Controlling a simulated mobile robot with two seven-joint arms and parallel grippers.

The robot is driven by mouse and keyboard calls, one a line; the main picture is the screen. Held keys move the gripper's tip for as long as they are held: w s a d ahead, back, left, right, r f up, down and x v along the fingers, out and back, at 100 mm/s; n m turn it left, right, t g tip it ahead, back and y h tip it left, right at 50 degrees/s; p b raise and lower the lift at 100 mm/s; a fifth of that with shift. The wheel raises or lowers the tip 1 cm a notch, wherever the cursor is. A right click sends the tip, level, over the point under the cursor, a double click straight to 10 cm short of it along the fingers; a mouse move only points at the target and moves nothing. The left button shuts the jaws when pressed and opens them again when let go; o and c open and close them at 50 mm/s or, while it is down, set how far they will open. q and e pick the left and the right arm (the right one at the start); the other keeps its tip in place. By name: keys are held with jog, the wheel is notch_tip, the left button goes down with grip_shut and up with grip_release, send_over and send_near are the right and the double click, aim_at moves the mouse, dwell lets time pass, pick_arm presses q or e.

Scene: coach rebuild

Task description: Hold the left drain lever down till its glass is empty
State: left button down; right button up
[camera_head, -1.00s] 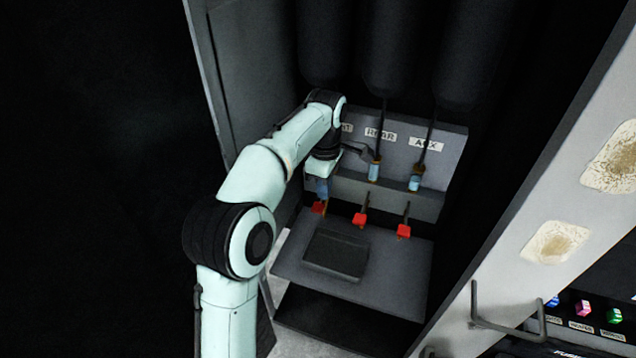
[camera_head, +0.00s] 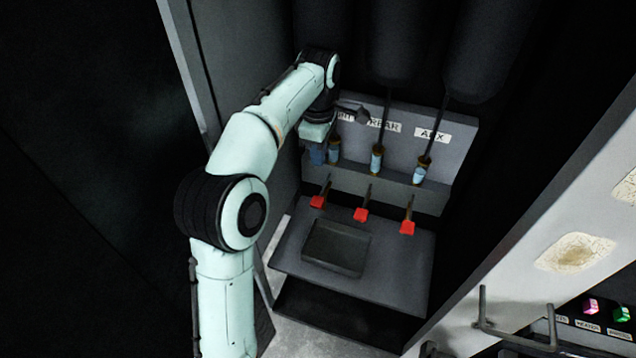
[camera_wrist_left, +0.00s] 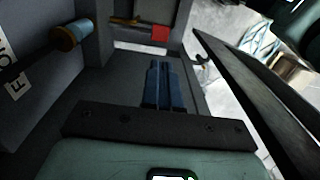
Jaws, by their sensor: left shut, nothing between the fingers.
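The left drain lever has a red handle (camera_head: 318,202) at the left of a row of three; a red handle also shows in the left wrist view (camera_wrist_left: 160,33). The left glass (camera_head: 334,154) is partly behind my arm and shows light blue in its lower part. A glass with a blue section and brass end also shows in the left wrist view (camera_wrist_left: 73,35). My left gripper (camera_head: 317,156) is shut and empty, above the left lever and apart from it. Its blue fingers are together in the left wrist view (camera_wrist_left: 157,75). My right gripper is out of view.
Middle (camera_head: 361,214) and right (camera_head: 407,227) red levers stand alongside, below the middle glass (camera_head: 377,158) and right glass (camera_head: 420,172), both showing blue. A recessed tray (camera_head: 337,249) lies below. A tall panel (camera_head: 240,90) is close on the left.

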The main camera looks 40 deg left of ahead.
aim_at(317, 202)
pick_arm(q)
notch_tip(317, 202, down, 14)
jog(key=b, duration=0.2)
jog(key=shift+b, duration=0.35)
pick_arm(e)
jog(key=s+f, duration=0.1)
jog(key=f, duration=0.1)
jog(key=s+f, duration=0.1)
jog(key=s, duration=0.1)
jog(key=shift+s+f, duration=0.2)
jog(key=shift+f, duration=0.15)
